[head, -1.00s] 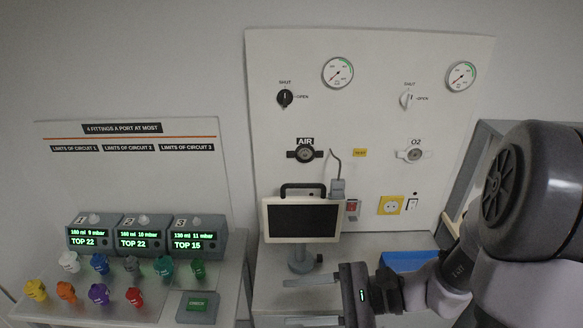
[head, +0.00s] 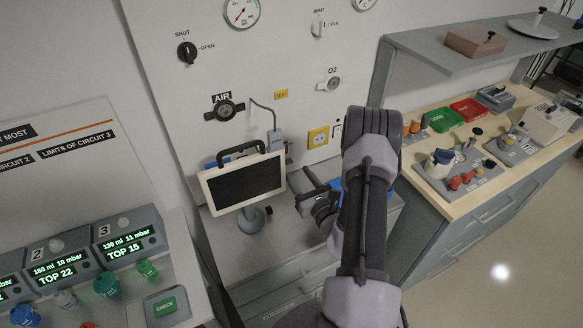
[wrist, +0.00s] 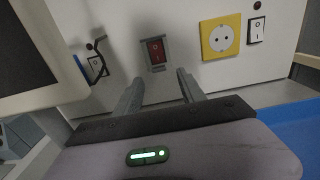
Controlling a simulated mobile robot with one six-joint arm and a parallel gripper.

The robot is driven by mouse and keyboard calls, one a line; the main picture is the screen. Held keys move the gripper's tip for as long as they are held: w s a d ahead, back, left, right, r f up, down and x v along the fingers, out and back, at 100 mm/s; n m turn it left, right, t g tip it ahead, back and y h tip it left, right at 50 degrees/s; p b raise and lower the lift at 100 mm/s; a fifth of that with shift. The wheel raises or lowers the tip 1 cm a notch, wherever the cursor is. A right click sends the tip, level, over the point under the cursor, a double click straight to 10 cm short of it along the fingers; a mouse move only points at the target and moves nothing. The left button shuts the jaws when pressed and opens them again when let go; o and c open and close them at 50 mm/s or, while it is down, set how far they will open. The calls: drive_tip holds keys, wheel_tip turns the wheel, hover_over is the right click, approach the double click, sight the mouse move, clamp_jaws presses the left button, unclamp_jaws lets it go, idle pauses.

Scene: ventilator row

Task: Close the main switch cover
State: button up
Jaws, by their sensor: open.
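The red main switch (wrist: 155,51) sits in a grey frame on the white panel, ahead of my gripper in the wrist view. A grey cover edge (wrist: 157,69) shows at the bottom of that frame; the rest of the cover is hard to make out, and I cannot tell its exact angle. My gripper (wrist: 160,84) is open and empty, its two fingers pointing at the panel just below the switch, apart from it.
The monitor (head: 243,183) stands close on the left. A yellow socket (wrist: 220,36) and a white switch (wrist: 257,30) are to the right. A blue thing (wrist: 270,135) lies low on the right. A workbench (head: 470,200) with trays stands further right.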

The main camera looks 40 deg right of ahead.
sight(289, 163)
drive_tip(key=shift+x, duration=2.25)
drive_tip(key=shift+a, duration=0.1)
clamp_jaws()
drive_tip(key=f+b, duration=0.1)
drive_tip(key=b, duration=0.1)
drive_tip(key=shift+w+t+b, duration=0.2)
drive_tip(key=shift+t+b, duration=0.2)
drive_tip(key=shift+w+f+b, duration=0.1)
drive_tip(key=shift+f+b, duration=0.05)
drive_tip(key=shift+b, duration=0.6)
drive_tip(key=shift+r+t+b, duration=0.2)
drive_tip(key=shift+t+b, duration=0.2)
drive_tip(key=shift+b, duration=0.15)
drive_tip(key=shift+r, duration=0.15)
